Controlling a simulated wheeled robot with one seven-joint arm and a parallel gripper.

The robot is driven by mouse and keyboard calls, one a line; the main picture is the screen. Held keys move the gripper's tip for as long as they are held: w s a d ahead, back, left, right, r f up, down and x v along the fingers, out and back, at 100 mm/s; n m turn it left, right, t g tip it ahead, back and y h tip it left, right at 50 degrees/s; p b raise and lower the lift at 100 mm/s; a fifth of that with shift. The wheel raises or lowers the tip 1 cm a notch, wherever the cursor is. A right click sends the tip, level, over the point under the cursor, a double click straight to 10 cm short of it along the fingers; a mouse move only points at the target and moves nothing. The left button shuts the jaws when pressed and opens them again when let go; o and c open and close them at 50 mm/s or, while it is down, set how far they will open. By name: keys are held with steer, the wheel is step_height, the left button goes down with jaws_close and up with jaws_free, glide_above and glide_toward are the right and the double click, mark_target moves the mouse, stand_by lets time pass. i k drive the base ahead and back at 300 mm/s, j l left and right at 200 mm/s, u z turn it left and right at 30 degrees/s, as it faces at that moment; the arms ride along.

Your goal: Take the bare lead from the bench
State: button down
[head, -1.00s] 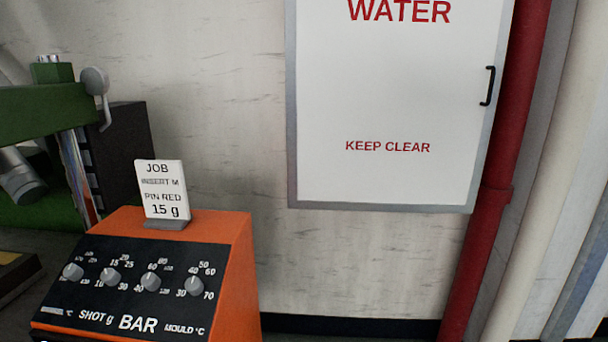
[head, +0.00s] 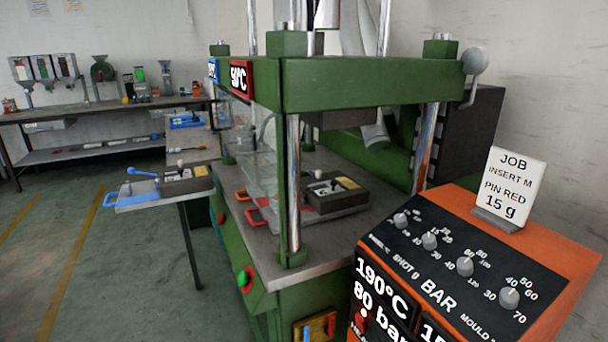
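My gripper is not in view. I cannot make out a bare lead in the head view. A long bench (head: 85,112) with machines and small items stands against the far left wall. A smaller bench (head: 185,151) stands beside the green press, with blue-handled trays on it.
The green press (head: 360,85) fills the middle, with a dark open mould (head: 330,202) on its table. An orange control box (head: 560,245) with a job card (head: 514,188) stands close at the right. A blue-handled tray (head: 135,200) juts out left. Floor (head: 60,230) at left is clear.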

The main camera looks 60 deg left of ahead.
mark_target(200, 147)
steer(key=u, duration=1.6)
steer(key=i+j+u, duration=0.2)
steer(key=i, duration=0.45)
steer(key=i+j+u, duration=0.25)
steer(key=i, duration=0.4)
steer(key=i+j+u, duration=0.2)
steer(key=i, duration=0.5)
steer(key=i+j+u, duration=0.3)
steer(key=i, duration=0.6)
steer(key=i+l+u, duration=0.1)
steer(key=i+u, duration=0.25)
steer(key=i, duration=0.5)
